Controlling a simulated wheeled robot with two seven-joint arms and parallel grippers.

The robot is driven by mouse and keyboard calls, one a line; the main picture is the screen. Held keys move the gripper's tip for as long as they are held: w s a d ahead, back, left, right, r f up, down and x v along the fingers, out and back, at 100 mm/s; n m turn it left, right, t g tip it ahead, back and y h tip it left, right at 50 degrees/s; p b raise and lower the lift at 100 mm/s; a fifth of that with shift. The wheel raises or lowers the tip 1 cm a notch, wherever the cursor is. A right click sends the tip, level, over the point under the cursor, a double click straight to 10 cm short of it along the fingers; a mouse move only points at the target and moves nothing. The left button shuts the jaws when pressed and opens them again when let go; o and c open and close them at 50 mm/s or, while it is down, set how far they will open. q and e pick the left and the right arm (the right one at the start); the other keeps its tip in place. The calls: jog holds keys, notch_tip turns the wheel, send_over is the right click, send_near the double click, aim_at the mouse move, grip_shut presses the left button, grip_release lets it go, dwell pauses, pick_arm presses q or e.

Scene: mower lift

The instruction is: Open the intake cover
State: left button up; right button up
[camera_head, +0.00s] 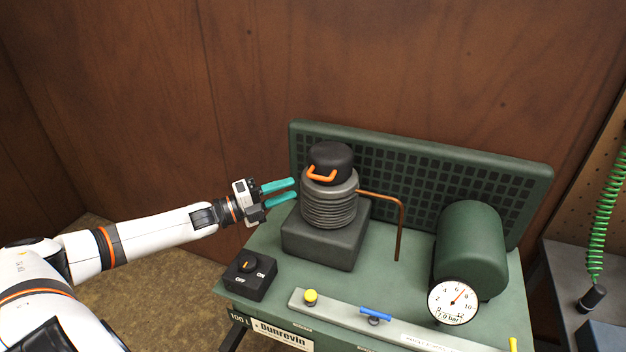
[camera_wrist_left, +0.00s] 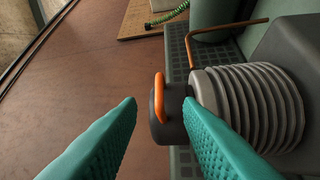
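The intake cover (camera_head: 330,157) is a black round cap with an orange handle (camera_head: 321,175). It sits shut on top of the grey ribbed cylinder (camera_head: 329,206). My left gripper (camera_head: 293,190) is just left of the cover, with its two teal fingers apart and nothing between them in the head view. In the left wrist view, the cover (camera_wrist_left: 171,126) and its orange handle (camera_wrist_left: 159,98) show beyond the gap between the fingertips, with a finger hiding part of the cover. I see no contact. My right gripper is in neither view.
A copper pipe (camera_head: 401,225) runs down right of the cylinder. A dark green grille (camera_head: 440,175) stands behind. A green tank (camera_head: 470,245), a pressure gauge (camera_head: 453,302) and an on/off switch box (camera_head: 250,275) stand on the green machine. Left of the machine is open floor.

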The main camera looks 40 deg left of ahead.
aim_at(329, 163)
pick_arm(q)
jog(key=f+p+x, duration=0.1)
jog(key=x, duration=0.6)
jog(key=shift+w+d+r+p, duration=0.2)
jog(key=shift+w+r+p, duration=0.15)
jog(key=shift+r, duration=0.2)
jog(key=shift+s, duration=0.1)
jog(key=shift+c, duration=0.5)
grip_shut()
